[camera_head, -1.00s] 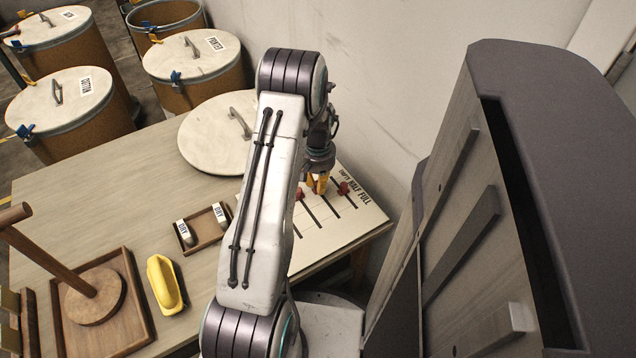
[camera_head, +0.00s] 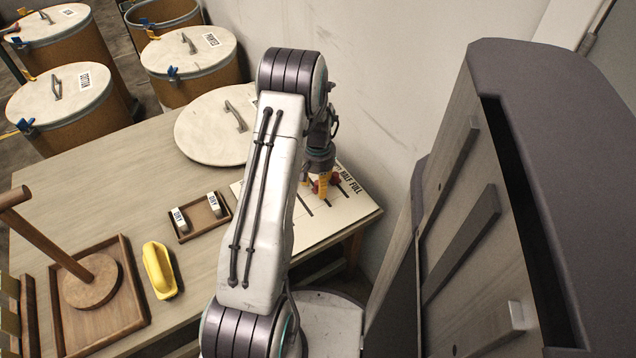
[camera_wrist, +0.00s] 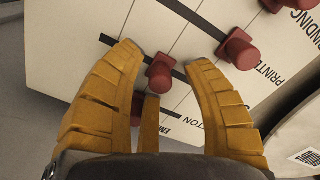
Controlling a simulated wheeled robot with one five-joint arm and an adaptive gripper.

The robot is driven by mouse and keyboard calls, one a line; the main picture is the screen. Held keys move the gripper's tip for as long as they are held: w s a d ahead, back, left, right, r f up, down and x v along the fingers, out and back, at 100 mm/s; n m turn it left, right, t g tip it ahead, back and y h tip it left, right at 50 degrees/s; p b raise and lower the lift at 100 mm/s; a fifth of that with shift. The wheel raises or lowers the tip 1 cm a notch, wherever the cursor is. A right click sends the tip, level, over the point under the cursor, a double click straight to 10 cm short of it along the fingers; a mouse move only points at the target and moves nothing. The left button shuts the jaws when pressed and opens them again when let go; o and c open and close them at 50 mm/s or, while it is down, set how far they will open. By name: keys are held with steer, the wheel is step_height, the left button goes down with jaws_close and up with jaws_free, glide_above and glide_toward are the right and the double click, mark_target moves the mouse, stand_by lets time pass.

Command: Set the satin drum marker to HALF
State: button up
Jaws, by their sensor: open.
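The marker board (camera_head: 345,212) is a pale panel with dark slots and red knobs at the table's right end; HALF and FULL can be read on it. My gripper (camera_head: 322,190) is over the board, beside red knobs (camera_head: 335,178). In the wrist view, my open yellow fingers (camera_wrist: 165,58) straddle one red knob (camera_wrist: 160,73), with gaps visible. A second red knob (camera_wrist: 240,50) is just right of the right fingertip. A third (camera_wrist: 272,4) is at the top edge.
A round lid (camera_head: 215,130) lies behind my arm. A small tray (camera_head: 202,222) with labelled blocks, a yellow handled object (camera_head: 160,270) and a wooden post stand (camera_head: 92,280) are left. Labelled drums (camera_head: 65,100) stand beyond the table. A large cabinet-like body (camera_head: 480,200) fills the right.

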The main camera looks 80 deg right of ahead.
steer(key=shift+r, duration=0.15)
step_height(320, 180, up, 12)
stand_by(0.7)
stand_by(0.5)
